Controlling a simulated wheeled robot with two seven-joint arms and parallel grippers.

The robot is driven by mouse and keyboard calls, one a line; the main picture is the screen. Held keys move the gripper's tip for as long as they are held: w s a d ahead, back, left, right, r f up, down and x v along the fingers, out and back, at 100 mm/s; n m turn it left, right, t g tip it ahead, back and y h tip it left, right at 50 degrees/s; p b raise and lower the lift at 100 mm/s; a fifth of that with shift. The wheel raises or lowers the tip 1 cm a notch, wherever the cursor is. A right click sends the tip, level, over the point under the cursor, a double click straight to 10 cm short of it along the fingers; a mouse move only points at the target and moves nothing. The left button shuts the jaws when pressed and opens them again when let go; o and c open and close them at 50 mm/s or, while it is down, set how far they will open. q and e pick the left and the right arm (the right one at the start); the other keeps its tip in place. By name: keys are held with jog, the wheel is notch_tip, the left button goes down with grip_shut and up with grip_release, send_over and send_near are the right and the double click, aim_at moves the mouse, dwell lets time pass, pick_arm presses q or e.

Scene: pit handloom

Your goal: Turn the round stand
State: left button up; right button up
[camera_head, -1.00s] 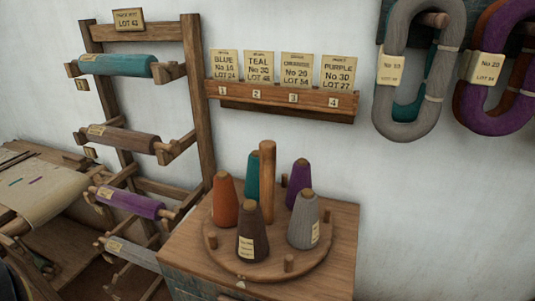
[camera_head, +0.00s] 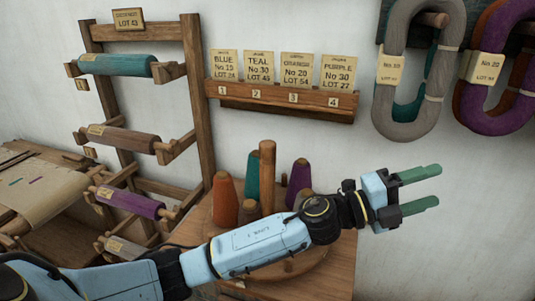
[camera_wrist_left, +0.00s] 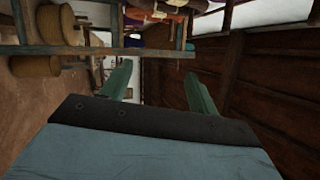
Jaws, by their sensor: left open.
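The round stand (camera_head: 306,261) is a wooden disc with a tall wooden centre post (camera_head: 267,165), on a wooden cabinet. An orange cone (camera_head: 225,200), a teal cone (camera_head: 252,175) and a purple cone (camera_head: 299,178) show on it. My left arm crosses in front of the disc and hides most of the front cones and pegs. My left gripper (camera_head: 437,186) is open and empty, to the right of the stand, with its green fingers pointing right. In the left wrist view its fingers (camera_wrist_left: 157,75) are apart with nothing between them. My right gripper is out of view.
A wooden rack (camera_head: 195,90) with several yarn rolls stands at the left. A card shelf (camera_head: 285,100) is on the wall behind the stand. Grey (camera_head: 383,110) and purple (camera_head: 500,122) yarn hanks hang at the upper right. The wall below the hanks is clear.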

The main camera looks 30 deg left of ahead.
pick_arm(q)
jog(key=d+m+g, duration=0.2)
jog(key=m+g, duration=0.6)
jog(key=m, duration=0.1)
notch_tip(320, 180, up, 7)
jog(key=m+g+y, duration=0.3)
jog(key=g+y, duration=0.1)
jog(key=y, duration=1.3)
send_over(267, 153)
jog(key=w, duration=0.2)
jog(key=shift+a+r, duration=0.2)
jog(key=shift+a, duration=0.15)
jog(key=shift+s+a+f+n+y, duration=0.1)
jog(key=shift+s+a+n+y, duration=0.05)
jog(key=shift+a+n+y, duration=0.15)
notch_tip(267, 153, down, 13)
jog(key=shift+d+r, duration=0.1)
grip_shut()
